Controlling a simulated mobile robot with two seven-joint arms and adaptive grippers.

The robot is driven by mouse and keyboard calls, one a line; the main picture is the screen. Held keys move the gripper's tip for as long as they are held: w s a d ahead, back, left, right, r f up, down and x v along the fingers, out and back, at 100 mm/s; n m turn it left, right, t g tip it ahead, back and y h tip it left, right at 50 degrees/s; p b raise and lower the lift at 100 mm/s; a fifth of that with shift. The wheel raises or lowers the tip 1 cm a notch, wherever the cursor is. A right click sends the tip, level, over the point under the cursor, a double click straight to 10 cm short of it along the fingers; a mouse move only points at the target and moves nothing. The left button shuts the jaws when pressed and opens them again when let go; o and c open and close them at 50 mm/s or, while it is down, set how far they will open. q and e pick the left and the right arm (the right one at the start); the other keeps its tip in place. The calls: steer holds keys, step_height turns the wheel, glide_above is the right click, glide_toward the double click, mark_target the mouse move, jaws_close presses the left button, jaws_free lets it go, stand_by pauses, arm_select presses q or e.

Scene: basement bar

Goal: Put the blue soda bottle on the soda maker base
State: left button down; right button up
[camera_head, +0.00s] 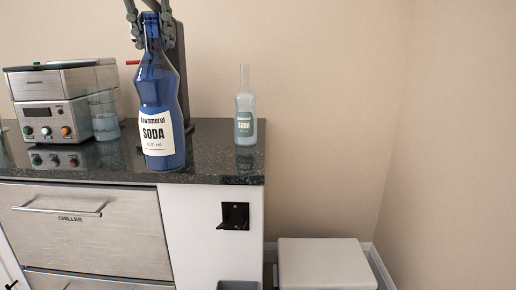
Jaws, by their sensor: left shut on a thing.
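The blue soda bottle (160,92) is upright near the counter's front edge, with a cream label reading SODA. My left gripper (151,22) comes in from the top and is shut around the bottle's neck. I cannot tell whether the bottle's bottom touches the counter or hangs just above it. My right gripper is not in view.
A clear soda bottle (245,112) stands on the dark stone counter (215,160) to the right. A silver appliance with knobs (48,108) and stacked clear cups (104,116) are at the left. A stool with a pale seat (325,262) is beside the counter.

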arm_select(q)
step_height(320, 180, down, 27)
steer(key=w+m, duration=0.1)
steer(key=w, duration=0.1)
steer(key=s+a+f+h, duration=0.1)
steer(key=s+f, duration=1.1)
steer(key=f, duration=0.4)
steer(key=shift+f+m, duration=0.15)
steer(key=shift+m, duration=0.25)
steer(key=shift+a, duration=0.1)
